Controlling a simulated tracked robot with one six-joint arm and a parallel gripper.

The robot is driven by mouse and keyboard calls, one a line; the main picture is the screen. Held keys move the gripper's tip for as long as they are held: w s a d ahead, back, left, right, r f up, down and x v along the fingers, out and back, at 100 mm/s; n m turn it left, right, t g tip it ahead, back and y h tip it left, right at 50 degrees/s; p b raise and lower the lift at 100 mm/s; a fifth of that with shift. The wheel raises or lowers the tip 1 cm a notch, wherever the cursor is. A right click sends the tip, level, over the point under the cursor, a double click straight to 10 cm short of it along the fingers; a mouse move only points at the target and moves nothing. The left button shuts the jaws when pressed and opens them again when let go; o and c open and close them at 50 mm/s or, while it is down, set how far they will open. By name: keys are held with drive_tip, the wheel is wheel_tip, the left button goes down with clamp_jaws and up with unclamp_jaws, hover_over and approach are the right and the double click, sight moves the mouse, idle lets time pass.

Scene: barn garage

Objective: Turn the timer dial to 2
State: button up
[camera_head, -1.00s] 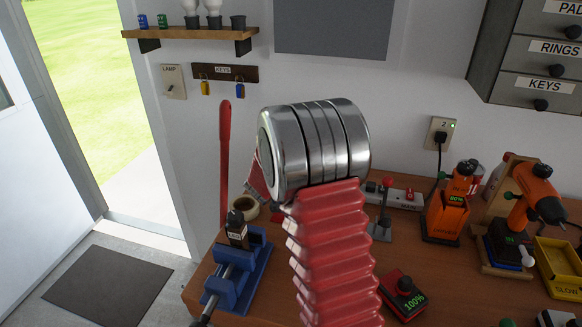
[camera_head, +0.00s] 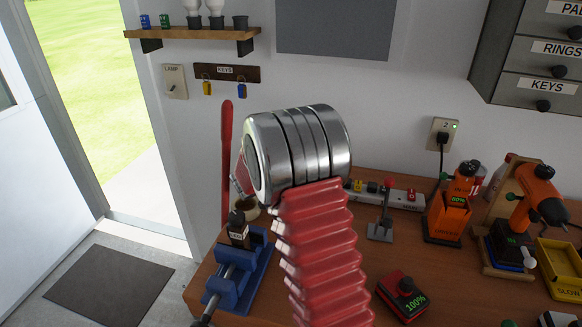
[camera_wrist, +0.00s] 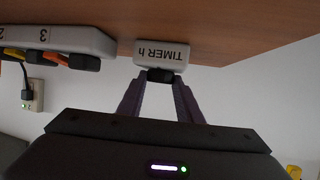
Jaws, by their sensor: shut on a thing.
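In the wrist view, the timer is a small pale box (camera_wrist: 150,51) at the wooden surface's edge, its label "TIMER h" upside down in the picture. Its black dial (camera_wrist: 160,75) sits between the two fingertips of my gripper (camera_wrist: 160,81), which is shut on it. No scale or pointer on the dial can be read, so its setting is not visible. In the head view, neither timer nor gripper shows; my arm covers the middle of the picture.
A power strip (camera_wrist: 62,38) with plugged cables is left of the timer in the wrist view. In the head view, the workbench (camera_head: 455,290) carries a blue vise (camera_head: 236,278), a red-and-black battery (camera_head: 402,296) showing 100% and an orange drill (camera_head: 540,188). A wall outlet (camera_head: 441,131) is behind.

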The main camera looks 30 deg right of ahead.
drive_tip(key=shift+w+a+r, duration=0.1)
drive_tip(key=o, duration=1)
drive_tip(key=shift+o, duration=0.2)
drive_tip(key=shift+v, duration=3.7)
